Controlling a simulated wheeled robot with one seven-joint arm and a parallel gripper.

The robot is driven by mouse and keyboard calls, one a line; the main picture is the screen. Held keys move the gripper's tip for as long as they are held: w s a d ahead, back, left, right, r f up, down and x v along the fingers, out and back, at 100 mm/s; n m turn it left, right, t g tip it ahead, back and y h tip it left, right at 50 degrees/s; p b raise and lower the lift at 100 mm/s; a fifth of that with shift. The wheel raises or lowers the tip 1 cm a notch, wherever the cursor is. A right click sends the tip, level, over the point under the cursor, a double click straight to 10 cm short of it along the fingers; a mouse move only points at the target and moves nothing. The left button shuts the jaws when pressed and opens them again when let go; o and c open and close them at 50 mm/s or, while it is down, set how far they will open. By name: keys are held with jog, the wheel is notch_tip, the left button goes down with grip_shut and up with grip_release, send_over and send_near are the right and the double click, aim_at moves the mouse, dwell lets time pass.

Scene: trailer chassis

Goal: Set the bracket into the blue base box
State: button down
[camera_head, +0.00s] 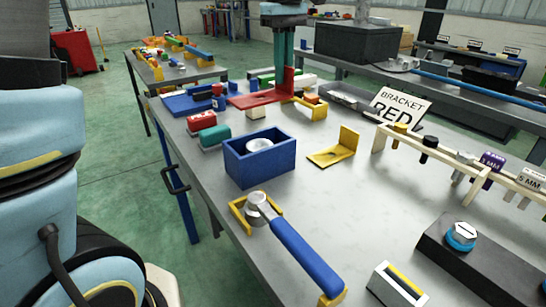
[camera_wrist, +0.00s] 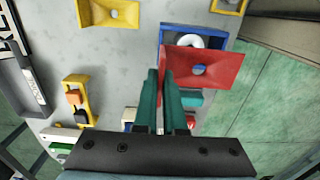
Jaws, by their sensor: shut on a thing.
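My gripper (camera_head: 284,68) is shut on the upright plate of a red L-shaped bracket (camera_head: 262,98), whose flat foot with a hole points left. The bracket is held above the table, behind the blue base box (camera_head: 248,171) in the head view. The open-topped box stands on the table with a pale round ring or boss inside. In the wrist view, the teal fingers (camera_wrist: 161,75) grip the red bracket (camera_wrist: 222,68), which covers part of the blue box (camera_wrist: 164,33). A sign (camera_head: 399,106) reads "BRACKET RED".
A yellow bracket (camera_head: 335,150) lies right of the box. A blue-handled tool (camera_head: 303,253) lies in front. Red and teal blocks (camera_head: 214,136) stand left of the box. A wooden rack (camera_head: 450,158) stands at right. The table between box and rack is mostly clear.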

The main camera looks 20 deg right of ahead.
jog(key=shift+s+a+f, duration=0.2)
jog(key=shift+a, duration=0.1)
notch_tip(320, 180, down, 9)
jog(key=p, duration=0.1)
jog(key=shift+f, duration=0.15)
jog(key=shift+f, duration=0.1)
jog(key=c, duration=1)
grip_release()
jog(key=shift+s+f, duration=0.1)
notch_tip(320, 180, up, 12)
jog(key=shift+r+b, duration=0.15)
jog(key=shift+b, duration=0.25)
